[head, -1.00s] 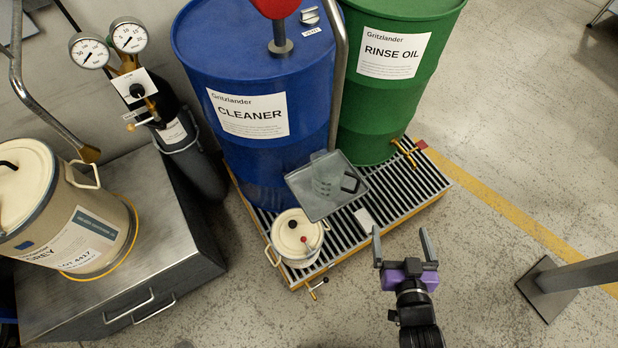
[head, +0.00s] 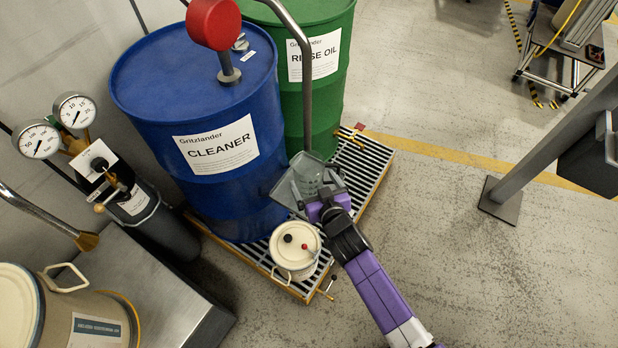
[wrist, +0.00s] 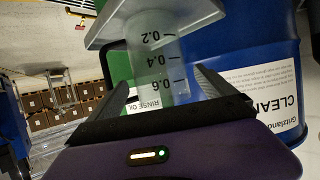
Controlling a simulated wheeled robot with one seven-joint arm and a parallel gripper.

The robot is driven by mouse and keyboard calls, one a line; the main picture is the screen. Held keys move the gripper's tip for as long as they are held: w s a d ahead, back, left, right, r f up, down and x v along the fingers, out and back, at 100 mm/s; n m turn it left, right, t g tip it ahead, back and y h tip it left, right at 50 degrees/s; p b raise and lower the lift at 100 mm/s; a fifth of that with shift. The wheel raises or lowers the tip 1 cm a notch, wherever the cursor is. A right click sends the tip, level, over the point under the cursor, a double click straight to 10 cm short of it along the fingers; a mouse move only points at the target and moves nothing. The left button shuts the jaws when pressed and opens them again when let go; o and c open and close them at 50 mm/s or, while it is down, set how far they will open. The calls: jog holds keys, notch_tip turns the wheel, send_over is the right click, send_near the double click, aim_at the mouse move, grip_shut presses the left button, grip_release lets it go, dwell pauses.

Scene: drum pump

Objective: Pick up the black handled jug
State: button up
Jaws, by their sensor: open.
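The jug (head: 309,175) is clear with dark graduation marks. It stands on a grey square tray (head: 279,192) in front of the blue drum. My gripper (head: 322,188) is at the jug, with its jaws open. In the wrist view, which looks upside down, the jug (wrist: 165,62) lies between my two open fingers (wrist: 163,85), marks 0.2 to 0.6 facing me. Its base meets the tray (wrist: 113,20) at the top. A gap shows beside the fingers; I cannot tell if either touches.
The blue CLEANER drum (head: 195,100) with a red-topped pump (head: 213,24) stands behind the tray. A green RINSE OIL drum (head: 325,75) is beside it. A cream lidded can (head: 294,246) stands close below on the grating (head: 361,178). Floor to the right is open before a grey post (head: 535,160).

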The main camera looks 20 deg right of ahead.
aim_at(304, 163)
jog(key=x, duration=0.5)
jog(key=shift+r, duration=0.15)
jog(key=c, duration=1.2)
jog(key=shift+o, duration=0.2)
jog(key=shift+r, duration=0.15)
